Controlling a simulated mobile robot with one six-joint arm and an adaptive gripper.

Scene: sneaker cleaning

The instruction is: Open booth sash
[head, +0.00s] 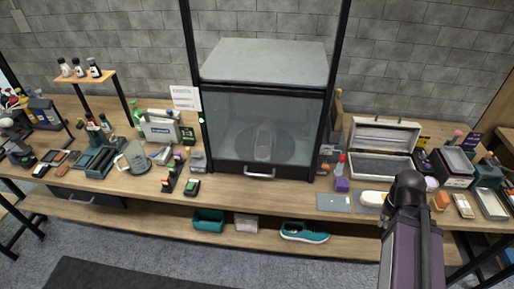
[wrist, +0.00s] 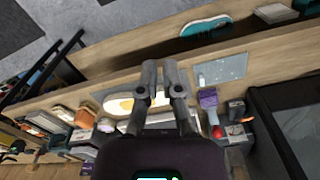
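The booth has a dark frame and a grey top (head: 265,62). Its glass sash (head: 225,125) is down, with the pale bar handle (head: 260,174) at the bottom front. A sneaker (head: 263,143) on a dark round plate shows dimly through the glass. My gripper (head: 408,185) is to the right of the booth, above the front of the bench, apart from the handle. In the wrist view my gripper's fingers (wrist: 160,65) are close together with nothing seen between their tips. Part of the dark booth frame (wrist: 262,112) shows at the lower right there; the handle is not visible.
An open case (head: 383,138) stands right of the booth, with a grey mat (head: 333,202) and small boxes in front. Bottles, brushes and tools crowd the bench left. A teal shoe (head: 304,232) and teal bin (head: 208,220) sit on the lower shelf. Space before the sash is clear.

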